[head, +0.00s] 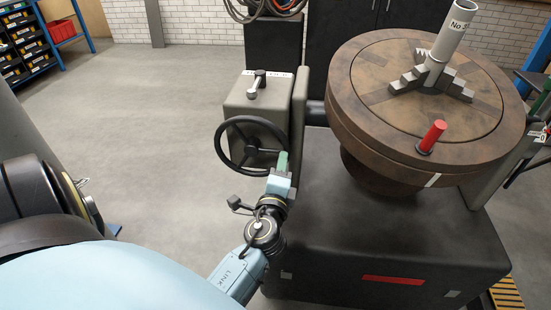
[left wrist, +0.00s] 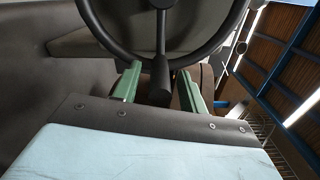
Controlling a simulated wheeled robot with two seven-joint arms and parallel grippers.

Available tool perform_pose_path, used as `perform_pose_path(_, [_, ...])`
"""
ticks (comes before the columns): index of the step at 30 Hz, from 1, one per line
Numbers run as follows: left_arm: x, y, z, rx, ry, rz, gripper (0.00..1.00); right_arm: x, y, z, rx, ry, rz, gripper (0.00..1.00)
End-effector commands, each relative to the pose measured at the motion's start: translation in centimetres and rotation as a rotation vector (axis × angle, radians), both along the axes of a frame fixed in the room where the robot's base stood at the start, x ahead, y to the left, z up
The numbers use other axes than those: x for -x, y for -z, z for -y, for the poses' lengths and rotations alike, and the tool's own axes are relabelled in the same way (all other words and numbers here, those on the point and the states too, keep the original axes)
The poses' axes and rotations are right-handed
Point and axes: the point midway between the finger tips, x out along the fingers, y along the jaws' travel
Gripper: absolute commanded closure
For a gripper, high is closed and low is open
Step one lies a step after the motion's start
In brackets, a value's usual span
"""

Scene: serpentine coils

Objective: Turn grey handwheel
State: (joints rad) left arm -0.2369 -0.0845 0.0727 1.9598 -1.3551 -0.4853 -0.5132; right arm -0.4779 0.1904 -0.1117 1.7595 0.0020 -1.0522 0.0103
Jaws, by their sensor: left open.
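The dark grey handwheel (head: 219,150) stands upright on the front of a grey box (head: 257,103) at the middle of the head view. My left gripper (head: 281,162) is at the lower right of its rim, with green fingers. In the left wrist view, the rim (left wrist: 98,30) arcs across the top. The open green fingers (left wrist: 160,88) stand on either side of a dark handle-like part (left wrist: 160,78) of the wheel, with gaps visible. Whether either finger touches it cannot be told. My right gripper is not in view.
A large brown round table (head: 350,95) on a dark base (head: 380,240) stands to the right, carrying a red peg (head: 432,136) and a grey upright tube (head: 452,32). A small lever (head: 256,84) sits on the grey box. The floor (head: 150,110) to the left is clear.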

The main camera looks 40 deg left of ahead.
Motion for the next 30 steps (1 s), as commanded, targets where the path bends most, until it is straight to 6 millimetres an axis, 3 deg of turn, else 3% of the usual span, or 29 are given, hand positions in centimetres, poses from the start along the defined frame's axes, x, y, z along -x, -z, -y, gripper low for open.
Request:
perform_pose_path(5, [3.3, 0.3, 2.0, 0.004, 0.0, -0.005, 0.58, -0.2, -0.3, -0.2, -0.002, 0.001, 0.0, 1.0])
perform_pose_path(15, [8.7, 0.2, 5.4, 0.001, 0.0, -0.005, 0.58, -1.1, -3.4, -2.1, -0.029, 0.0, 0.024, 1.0])
perform_pose_path(21, [10.0, 0.1, 6.3, 0.001, -0.002, -0.002, 0.58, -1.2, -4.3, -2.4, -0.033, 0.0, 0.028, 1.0])
perform_pose_path(30, [10.1, 0.0, 6.4, 0.001, -0.001, 0.0, 0.58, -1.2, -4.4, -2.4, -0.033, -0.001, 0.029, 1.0])
